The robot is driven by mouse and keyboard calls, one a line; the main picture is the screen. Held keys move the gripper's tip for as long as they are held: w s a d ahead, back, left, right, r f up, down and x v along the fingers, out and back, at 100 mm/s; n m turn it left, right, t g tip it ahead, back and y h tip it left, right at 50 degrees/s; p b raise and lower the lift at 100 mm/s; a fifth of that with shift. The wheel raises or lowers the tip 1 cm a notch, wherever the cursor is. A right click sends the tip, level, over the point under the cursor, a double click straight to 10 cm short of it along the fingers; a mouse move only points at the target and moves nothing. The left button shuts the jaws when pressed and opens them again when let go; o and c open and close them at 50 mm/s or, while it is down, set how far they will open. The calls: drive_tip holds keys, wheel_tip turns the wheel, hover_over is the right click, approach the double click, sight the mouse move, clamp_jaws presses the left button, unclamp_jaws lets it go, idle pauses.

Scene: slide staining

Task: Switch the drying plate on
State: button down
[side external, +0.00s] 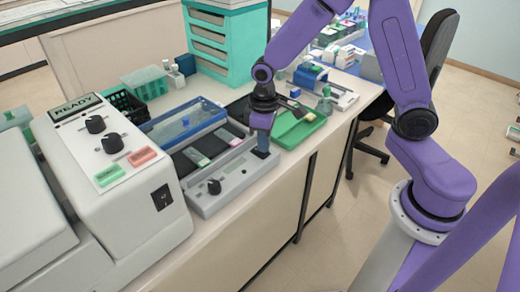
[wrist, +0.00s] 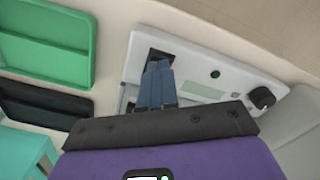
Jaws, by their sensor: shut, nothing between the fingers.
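The drying plate is a low light-grey unit (side external: 232,178) with a dark top that carries glass slides; its front panel also shows in the wrist view (wrist: 190,67). On the panel are a black knob (side external: 214,186), a small dark-green round indicator (wrist: 215,74) and a black switch (wrist: 158,54). I cannot tell whether the indicator is lit or which way the switch is set. My gripper (side external: 262,150) is shut and empty, pointing down at the switch end of the panel. In the wrist view its blue fingertips (wrist: 158,66) overlap the switch; contact is unclear.
A large grey machine (side external: 150,205) reading READY stands left of the plate. A clear blue-lidded box (side external: 184,123) lies behind it. A green tray (side external: 300,128) and a dark tray (wrist: 45,105) lie close by. The bench's front edge is near the plate.

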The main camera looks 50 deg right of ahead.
drive_tip(key=shift+f, duration=0.55)
idle(0.4)
drive_tip(key=shift+r, duration=3.55)
drive_tip(key=s+d+r+n, duration=0.1)
drive_tip(key=s+r+n, duration=0.1)
drive_tip(key=s, duration=1)
drive_tip(key=s+d+r+n, duration=0.1)
drive_tip(key=s+n, duration=0.3)
drive_tip(key=s, duration=0.7)
drive_tip(key=shift+s+d+r+n, duration=0.15)
drive_tip(key=shift+s+r+n, duration=0.15)
drive_tip(key=shift+s+r, duration=0.1)
